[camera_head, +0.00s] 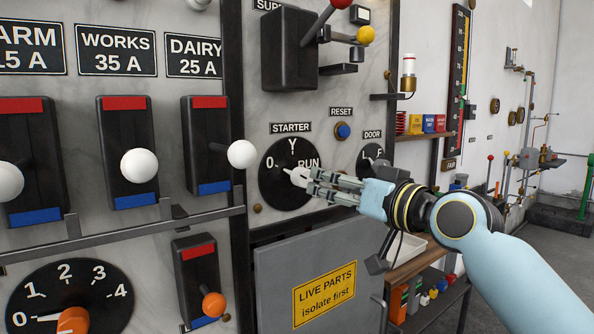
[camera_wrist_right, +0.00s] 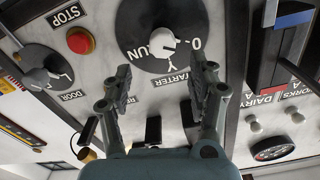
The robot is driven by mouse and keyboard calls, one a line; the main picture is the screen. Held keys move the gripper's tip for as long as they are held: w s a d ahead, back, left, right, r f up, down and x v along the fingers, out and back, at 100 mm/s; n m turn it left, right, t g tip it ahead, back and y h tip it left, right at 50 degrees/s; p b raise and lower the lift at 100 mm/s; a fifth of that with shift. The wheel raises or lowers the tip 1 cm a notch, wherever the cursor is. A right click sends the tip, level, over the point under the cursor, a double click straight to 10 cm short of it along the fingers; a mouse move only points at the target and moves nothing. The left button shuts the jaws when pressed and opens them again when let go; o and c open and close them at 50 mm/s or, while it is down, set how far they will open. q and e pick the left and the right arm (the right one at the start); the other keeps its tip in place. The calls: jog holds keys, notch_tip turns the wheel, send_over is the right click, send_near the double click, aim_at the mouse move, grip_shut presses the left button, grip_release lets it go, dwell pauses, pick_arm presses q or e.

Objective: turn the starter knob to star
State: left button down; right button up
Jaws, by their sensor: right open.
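The starter knob (camera_head: 297,174) is white, on a round black dial (camera_head: 271,190) marked 0, Y and RUN under a STARTER label. Its pointer is turned toward the 0. In the right wrist view the knob (camera_wrist_right: 160,42) shows upside down, its pointer also toward the 0. My right gripper (camera_head: 312,183) comes in from the right, its fingertips close in front of the knob and partly covering the dial near RUN. In the right wrist view the gripper (camera_wrist_right: 162,66) is open and empty, with the knob between and beyond its fingertips; contact is not visible. My left gripper is out of view.
A door knob (camera_head: 371,159) and a blue reset button (camera_head: 343,131) sit right of and above the starter. A white-balled lever (camera_head: 241,154) sticks out just left of the dial. A grey LIVE PARTS panel (camera_head: 275,265) lies below. A red stop button (camera_wrist_right: 79,41) shows in the wrist view.

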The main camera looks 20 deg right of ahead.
aim_at(307, 177)
jog(key=p+x, duration=0.1)
jog(key=x, duration=0.7)
jog(key=shift+s+a, duration=0.1)
jog(key=shift+a, duration=0.05)
jog(key=shift+w+a, duration=0.2)
jog(key=shift+w, duration=0.25)
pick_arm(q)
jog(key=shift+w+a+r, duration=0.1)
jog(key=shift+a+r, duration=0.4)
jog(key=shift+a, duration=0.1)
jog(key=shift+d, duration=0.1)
pick_arm(e)
jog(key=shift+c, duration=0.2)
jog(key=shift+c, duration=1.1)
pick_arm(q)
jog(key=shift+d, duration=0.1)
pick_arm(e)
jog(key=c, duration=0.9)
